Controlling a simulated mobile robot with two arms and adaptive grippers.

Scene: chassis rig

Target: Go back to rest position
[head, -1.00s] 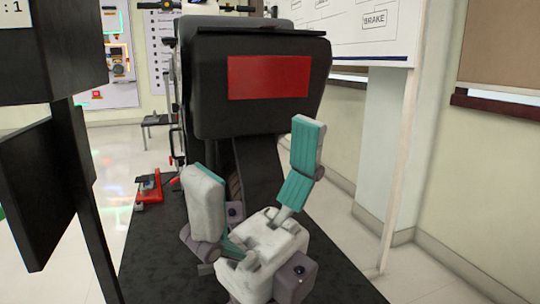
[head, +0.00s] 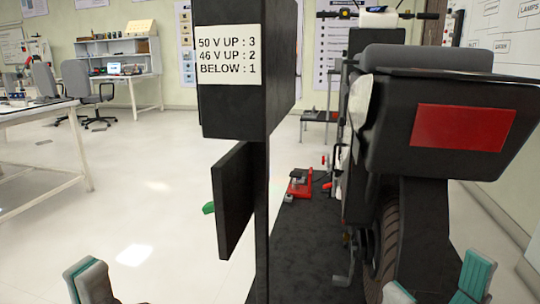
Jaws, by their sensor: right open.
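My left gripper (head: 100,286) shows at the bottom left of the head view. One grey finger with a teal pad stands up over the floor, and only a sliver of another part shows beside it, so its opening is unclear. My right gripper (head: 436,287) is at the bottom right, in front of the vehicle's rear. Its pale finger and its teal-padded finger stand apart, open, with nothing seen between them. Both wrists and most of both arms are below the picture edge.
A black post with a voltage sign (head: 229,56) and a side panel (head: 234,200) stands between my grippers. A black vehicle with a red plate (head: 463,127) is at right on a dark mat (head: 300,240). A white bench (head: 30,118) is far left. Floor at left is clear.

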